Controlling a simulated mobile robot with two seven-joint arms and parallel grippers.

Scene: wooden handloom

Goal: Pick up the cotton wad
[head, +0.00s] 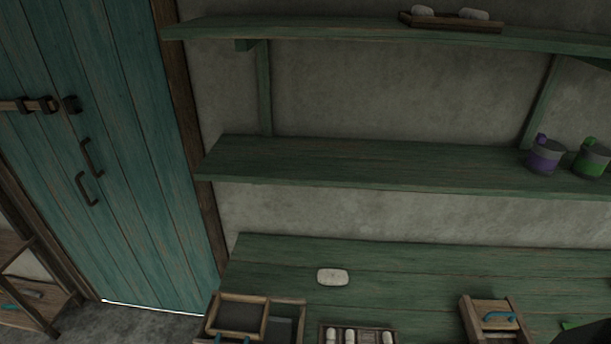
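A white, rounded, flattish pad that looks like the cotton wad (332,277) lies on the green plank worktop (400,269), left of the middle of the bench. Nothing touches it and bare planks surround it. Neither of my grippers shows in the head view.
In front stand an open wooden box (210,328), a tray of white rolls (322,335) and a wooden block with a blue handle (478,316). A green shelf (400,165) overhangs behind, holding purple (545,160) and green (592,162) cans. A teal door (120,200) is left.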

